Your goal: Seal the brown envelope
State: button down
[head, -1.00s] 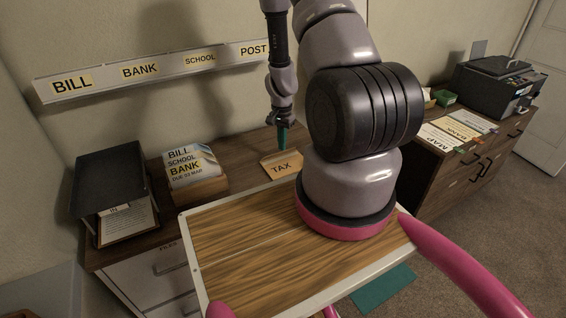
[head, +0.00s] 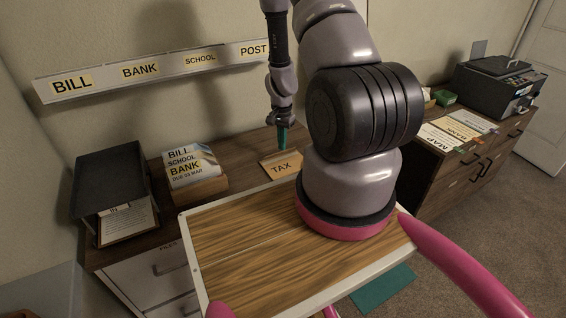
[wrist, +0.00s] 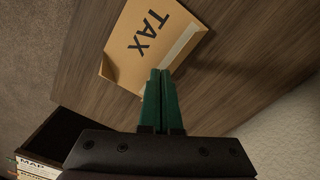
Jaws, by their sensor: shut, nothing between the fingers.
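The brown envelope (head: 281,168), marked TAX, lies on the wooden desktop in the head view, partly hidden by my arm. In the wrist view the envelope (wrist: 146,45) shows its TAX face and a pale strip along one edge. My gripper (head: 283,138) points down at the envelope's far edge in the head view. In the wrist view the green fingers of my gripper (wrist: 161,73) are together, with nothing between them. Their tips overlap the envelope's corner near the pale strip; I cannot tell whether they touch it.
A box of cards (head: 194,178) marked BILL, SCHOOL and BANK stands left of the envelope. A black tray (head: 110,165) is further left. A labelled rail (head: 165,70) runs along the wall. Flat folders (head: 458,130) and a printer (head: 500,85) are at right.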

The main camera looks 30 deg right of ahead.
aim_at(282, 160)
jog(key=shift+f, duration=0.15)
jog(key=shift+f, duration=2.2)
jog(key=shift+r, duration=0.1)
notch_tip(282, 160, up, 8)
dwell(0.3)
dwell(0.4)
